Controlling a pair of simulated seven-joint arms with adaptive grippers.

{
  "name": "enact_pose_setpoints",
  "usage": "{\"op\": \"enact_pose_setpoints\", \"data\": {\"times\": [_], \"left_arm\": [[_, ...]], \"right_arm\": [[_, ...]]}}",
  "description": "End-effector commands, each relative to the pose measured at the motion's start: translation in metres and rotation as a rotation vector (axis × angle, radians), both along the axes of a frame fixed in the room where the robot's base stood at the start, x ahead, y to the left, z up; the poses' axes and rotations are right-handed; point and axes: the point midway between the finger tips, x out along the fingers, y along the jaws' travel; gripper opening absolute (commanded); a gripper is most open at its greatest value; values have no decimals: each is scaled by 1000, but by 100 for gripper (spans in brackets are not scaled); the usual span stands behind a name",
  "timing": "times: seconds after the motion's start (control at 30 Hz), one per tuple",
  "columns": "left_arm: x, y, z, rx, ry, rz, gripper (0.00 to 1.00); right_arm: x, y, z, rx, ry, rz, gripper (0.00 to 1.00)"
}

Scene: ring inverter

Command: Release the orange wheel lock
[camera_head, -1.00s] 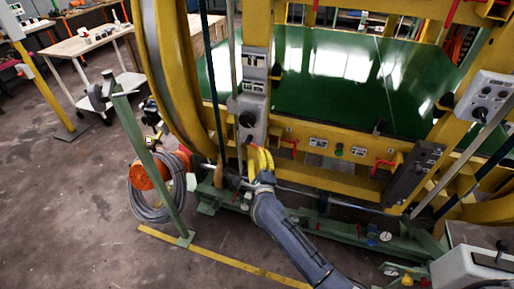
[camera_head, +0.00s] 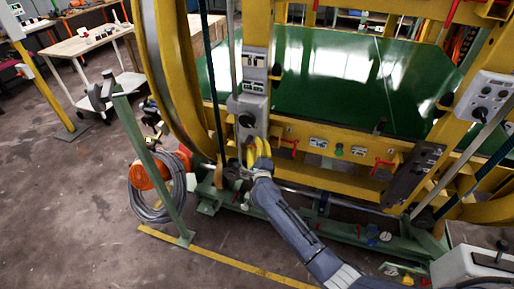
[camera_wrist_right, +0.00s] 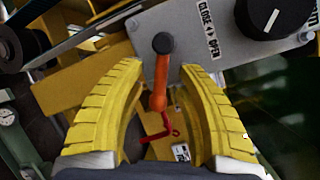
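The orange wheel lock shows in the right wrist view as an orange lever (camera_wrist_right: 159,92) with a round dark knob on top. It stands between the two yellow ribbed fingers of my right gripper (camera_wrist_right: 170,68), with a gap on each side. I cannot tell their difference in depth. In the head view my right gripper (camera_head: 258,146) is in front of the yellow frame, just below a grey control panel (camera_head: 248,108); the lever cannot be made out there. My left gripper is not in view.
In the wrist view, a plate marked CLOSE and OPEN (camera_wrist_right: 205,45) with a black rotary knob (camera_wrist_right: 272,18) is close by the fingers. A red handle (camera_wrist_right: 162,132) shows beyond them. A green post (camera_head: 155,165) with a coiled hose (camera_head: 160,190) stands to the left.

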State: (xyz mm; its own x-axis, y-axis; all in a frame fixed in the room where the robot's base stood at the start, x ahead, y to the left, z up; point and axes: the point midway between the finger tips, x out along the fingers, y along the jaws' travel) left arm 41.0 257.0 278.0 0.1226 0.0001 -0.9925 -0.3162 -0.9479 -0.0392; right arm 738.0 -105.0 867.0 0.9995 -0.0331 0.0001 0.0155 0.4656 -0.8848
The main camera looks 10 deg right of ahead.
Motion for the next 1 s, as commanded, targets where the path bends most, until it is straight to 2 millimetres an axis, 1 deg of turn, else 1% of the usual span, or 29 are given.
{"op": "enact_pose_setpoints", "data": {"times": [0.03, 0.27, 0.6, 1.0], "left_arm": [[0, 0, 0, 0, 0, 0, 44], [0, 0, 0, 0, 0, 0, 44], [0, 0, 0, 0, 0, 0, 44], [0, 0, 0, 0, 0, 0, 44]], "right_arm": [[0, 0, 0, 0, 0, 0, 26], [0, 0, 0, 0, 0, 0, 0], [0, 0, 0, -4, 1, 0, 0], [0, -2, 5, -97, 47, -1, 0]]}}
